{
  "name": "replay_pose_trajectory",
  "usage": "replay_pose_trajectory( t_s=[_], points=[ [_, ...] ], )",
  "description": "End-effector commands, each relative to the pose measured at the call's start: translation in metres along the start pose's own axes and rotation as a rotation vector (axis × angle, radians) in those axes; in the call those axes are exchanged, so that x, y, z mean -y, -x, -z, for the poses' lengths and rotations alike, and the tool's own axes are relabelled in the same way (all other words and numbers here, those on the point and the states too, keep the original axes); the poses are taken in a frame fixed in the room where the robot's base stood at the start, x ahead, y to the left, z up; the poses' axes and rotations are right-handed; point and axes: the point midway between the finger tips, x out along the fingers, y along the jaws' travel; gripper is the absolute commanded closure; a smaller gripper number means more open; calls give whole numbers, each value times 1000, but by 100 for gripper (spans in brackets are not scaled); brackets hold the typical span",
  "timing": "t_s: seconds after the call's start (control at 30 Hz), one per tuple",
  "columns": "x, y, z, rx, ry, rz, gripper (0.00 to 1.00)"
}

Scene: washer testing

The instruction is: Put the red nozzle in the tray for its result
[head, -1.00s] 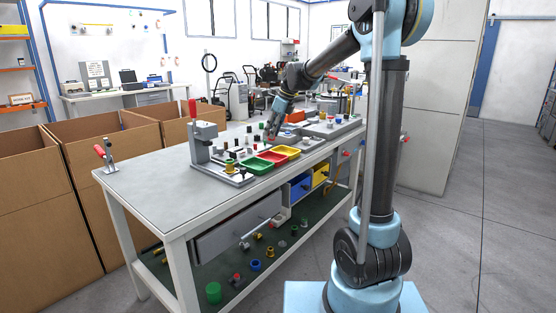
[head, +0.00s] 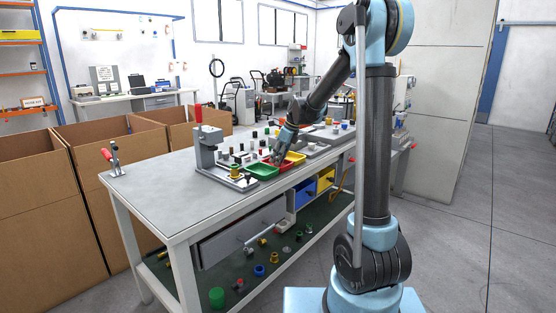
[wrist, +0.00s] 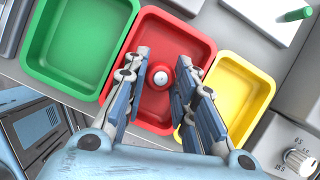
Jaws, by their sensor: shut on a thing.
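The red nozzle (wrist: 159,77), with a pale round tip, sits between the fingertips of my gripper (wrist: 160,80) in the wrist view. My gripper is shut on it, over the red tray (wrist: 178,33). The wrist view does not clearly show how high the nozzle is above the tray floor. The green tray (wrist: 78,45) is left of the red one, and the yellow tray (wrist: 248,92) is right of it. In the head view my gripper (head: 277,159) is low at the red tray, and the nozzle cannot be made out.
A grey press with a red handle (head: 205,145) stands on the workbench (head: 165,187) left of the trays. Small parts stand behind the trays. A device with a dial (wrist: 300,158) is at the lower right in the wrist view. The bench's left part is mostly clear.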

Motion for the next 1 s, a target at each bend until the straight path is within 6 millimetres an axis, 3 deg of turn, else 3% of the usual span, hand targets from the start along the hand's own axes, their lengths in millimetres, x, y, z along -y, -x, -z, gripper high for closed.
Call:
replay_pose_trajectory(
  t_s=[0.23,0.27,0.3,0.73,1.0],
  points=[
    [0,-1,0,0,0,0,100],
    [0,-1,0,0,0,0,70],
    [0,-1,0,0,0,0,66],
    [0,6,0,0,0,0,66],
    [0,50,0,0,-1,0,66]
  ],
)
